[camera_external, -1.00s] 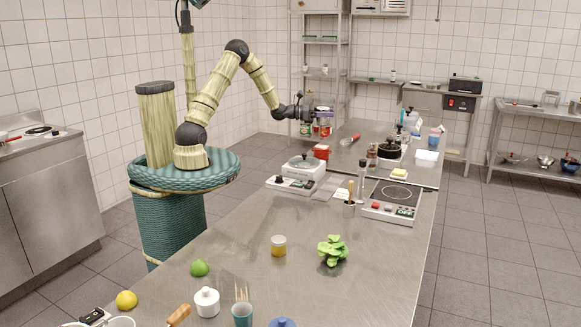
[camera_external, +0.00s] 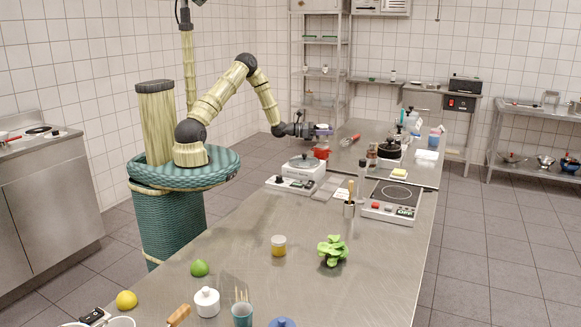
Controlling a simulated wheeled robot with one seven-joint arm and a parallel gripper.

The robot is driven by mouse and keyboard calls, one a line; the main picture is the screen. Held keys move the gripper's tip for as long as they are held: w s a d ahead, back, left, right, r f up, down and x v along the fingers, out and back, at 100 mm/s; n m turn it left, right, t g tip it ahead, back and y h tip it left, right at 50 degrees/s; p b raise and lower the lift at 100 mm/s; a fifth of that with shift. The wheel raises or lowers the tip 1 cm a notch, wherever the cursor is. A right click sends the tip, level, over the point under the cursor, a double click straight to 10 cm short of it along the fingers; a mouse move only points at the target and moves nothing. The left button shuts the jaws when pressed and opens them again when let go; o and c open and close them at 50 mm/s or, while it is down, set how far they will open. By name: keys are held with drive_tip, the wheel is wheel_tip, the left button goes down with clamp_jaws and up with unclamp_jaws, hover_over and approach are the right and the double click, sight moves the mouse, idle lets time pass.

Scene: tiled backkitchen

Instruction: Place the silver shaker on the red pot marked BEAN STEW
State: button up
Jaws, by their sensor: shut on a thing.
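The red pot (camera_external: 321,153) stands on the steel counter at its far left edge, beyond the white appliance. Its marking is too small to read. My gripper (camera_external: 321,131) is just above the red pot and points to the right, roughly level. It is shut on the silver shaker, which is small and mostly hidden by the jaws at this distance. A gap between the held shaker and the pot cannot be clearly made out.
A white appliance (camera_external: 304,166) stands in front of the pot. A whisk (camera_external: 350,140), bottles (camera_external: 372,155) and a black pot (camera_external: 389,149) are to the right. A hotplate (camera_external: 394,200) and a utensil holder (camera_external: 349,208) are nearer. The counter's middle (camera_external: 300,215) is mostly clear.

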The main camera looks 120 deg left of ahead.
drive_tip(key=shift+f, duration=1)
drive_tip(key=shift+f, duration=0.15)
drive_tip(key=o, duration=1)
drive_tip(key=shift+o, duration=0.2)
drive_tip(key=shift+r, duration=0.2)
drive_tip(key=b+v, duration=0.2)
drive_tip(key=v, duration=1)
drive_tip(key=shift+f, duration=0.15)
